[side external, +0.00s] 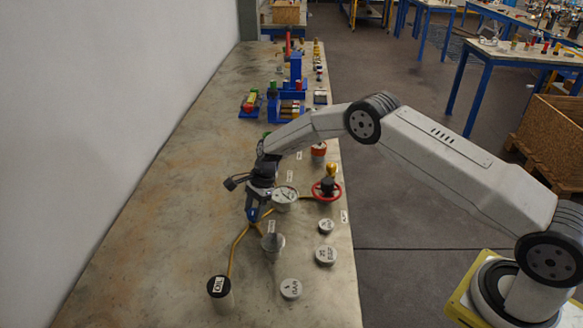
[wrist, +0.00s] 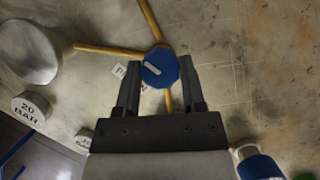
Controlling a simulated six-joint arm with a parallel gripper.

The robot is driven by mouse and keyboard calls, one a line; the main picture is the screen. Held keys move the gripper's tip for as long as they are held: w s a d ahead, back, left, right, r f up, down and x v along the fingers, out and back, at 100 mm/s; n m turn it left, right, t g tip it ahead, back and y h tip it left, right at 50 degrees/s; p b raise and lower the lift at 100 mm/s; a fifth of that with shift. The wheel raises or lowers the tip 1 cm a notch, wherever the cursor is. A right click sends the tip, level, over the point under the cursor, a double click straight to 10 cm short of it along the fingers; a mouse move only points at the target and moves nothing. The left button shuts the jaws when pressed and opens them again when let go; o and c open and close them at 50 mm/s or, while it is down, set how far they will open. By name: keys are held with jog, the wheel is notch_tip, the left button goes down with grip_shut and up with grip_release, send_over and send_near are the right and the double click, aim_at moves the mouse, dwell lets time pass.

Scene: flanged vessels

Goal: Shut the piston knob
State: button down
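The piston knob (wrist: 160,68) is a blue, many-sided cap with a short white mark on top. In the wrist view it sits between the two fingertips of my gripper (wrist: 160,76), at the junction of yellow pipes (wrist: 110,49). The fingers stand apart, one on each side of the knob, with very little gap. I cannot tell whether they touch it. In the side view my gripper (side external: 254,211) points down over the pipe junction, and a bit of blue shows at its tips. The knob's lower part is hidden.
A dial gauge (side external: 285,195) and a red handwheel (side external: 327,190) stand right of my gripper. A grey cylinder (side external: 272,244), a black-topped OIL vessel (side external: 218,287) and round grey weights (side external: 325,255) stand nearer the camera. The bench's left side (side external: 150,210) is clear.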

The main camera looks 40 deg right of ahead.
jog(key=shift+n, duration=0.3)
jog(key=n+g, duration=0.1)
jog(key=n, duration=0.1)
jog(key=n+g, duration=0.1)
jog(key=n, duration=0.2)
jog(key=shift+w+h, duration=0.15)
jog(key=shift+h, duration=0.25)
jog(key=shift+n+g, duration=0.3)
jog(key=shift+n, duration=0.8)
jog(key=shift+w+a+n+g+h, duration=0.1)
jog(key=shift+n+g+h, duration=0.3)
jog(key=shift+n, duration=0.9)
jog(key=shift+c, duration=0.9)
grip_release()
jog(key=shift+m, duration=0.5)
